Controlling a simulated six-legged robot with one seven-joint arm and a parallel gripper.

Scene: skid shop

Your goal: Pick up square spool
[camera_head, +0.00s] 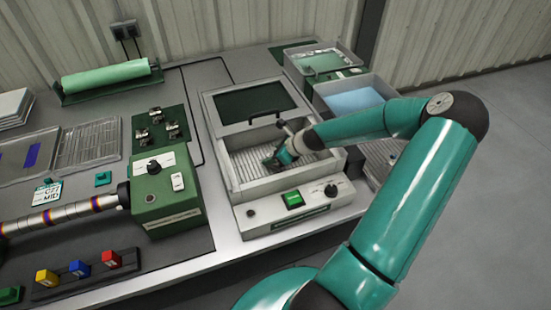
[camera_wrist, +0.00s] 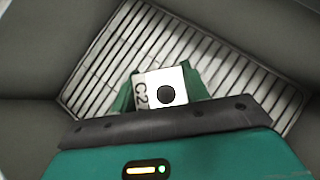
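A block with a square white face, a round black spot and the mark "C-2" shows in the wrist view, and I take it for the square spool (camera_wrist: 182,75). My gripper (camera_head: 274,160) reaches down into this open-lidded box (camera_head: 232,182) in the head view.
The box has a raised lid (camera_head: 243,104) at the back and a control panel (camera_head: 295,208) in front. Its walls stand close around my gripper. A green control box (camera_head: 165,200) stands to the left. Trays with blue liquid (camera_head: 353,98) and clear contents (camera_head: 322,60) stand behind right.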

